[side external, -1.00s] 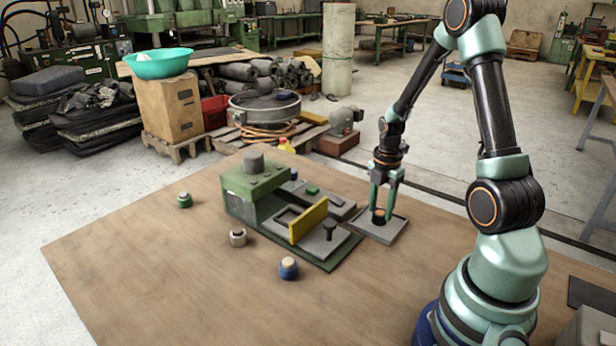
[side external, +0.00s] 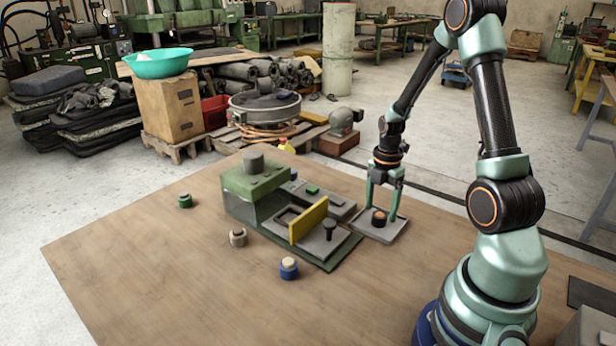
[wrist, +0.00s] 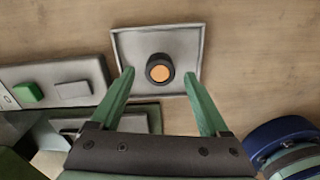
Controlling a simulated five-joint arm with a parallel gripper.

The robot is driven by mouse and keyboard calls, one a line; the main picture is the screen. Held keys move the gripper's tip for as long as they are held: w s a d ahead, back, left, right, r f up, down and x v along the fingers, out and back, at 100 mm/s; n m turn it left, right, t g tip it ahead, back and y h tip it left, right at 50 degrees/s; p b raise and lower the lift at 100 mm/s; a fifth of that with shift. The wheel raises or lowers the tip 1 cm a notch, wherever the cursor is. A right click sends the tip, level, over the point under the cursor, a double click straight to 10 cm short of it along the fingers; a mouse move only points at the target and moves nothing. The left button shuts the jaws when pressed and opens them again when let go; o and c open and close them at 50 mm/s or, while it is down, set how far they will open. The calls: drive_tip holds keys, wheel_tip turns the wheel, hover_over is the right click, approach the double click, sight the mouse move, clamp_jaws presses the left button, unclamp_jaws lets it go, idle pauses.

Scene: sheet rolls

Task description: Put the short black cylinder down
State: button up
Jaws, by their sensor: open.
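The short black cylinder (side external: 379,217) has an orange-tan top and stands upright on a grey square tray (side external: 379,233). In the wrist view the cylinder (wrist: 160,69) sits near the middle of the tray (wrist: 188,35), with the tray's raised rim around it. My gripper (side external: 382,213) is open, its green fingers on either side of the cylinder. In the wrist view my gripper (wrist: 160,82) shows clear gaps between each finger and the cylinder.
A green machine (side external: 254,185) with a yellow plate (side external: 308,220) stands left of the tray. A blue cylinder (side external: 289,268), a grey-brown one (side external: 238,237) and a green one (side external: 185,200) stand apart on the wooden table. The table's front left is clear.

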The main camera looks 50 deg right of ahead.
sight(379, 214)
wheel_tip(379, 214, up, 11)
drive_tip(key=a+r+m+t, duration=0.3)
drive_tip(key=a+r+m, duration=0.2)
drive_tip(key=a+m, duration=0.3)
drive_tip(key=a+r+m+t, duration=0.2)
drive_tip(key=a+r+m, duration=0.4)
drive_tip(key=a, duration=0.8)
drive_tip(key=shift+a+m+t, duration=0.25)
drive_tip(key=shift+m+t, duration=0.15)
drive_tip(key=shift+m, duration=0.7)
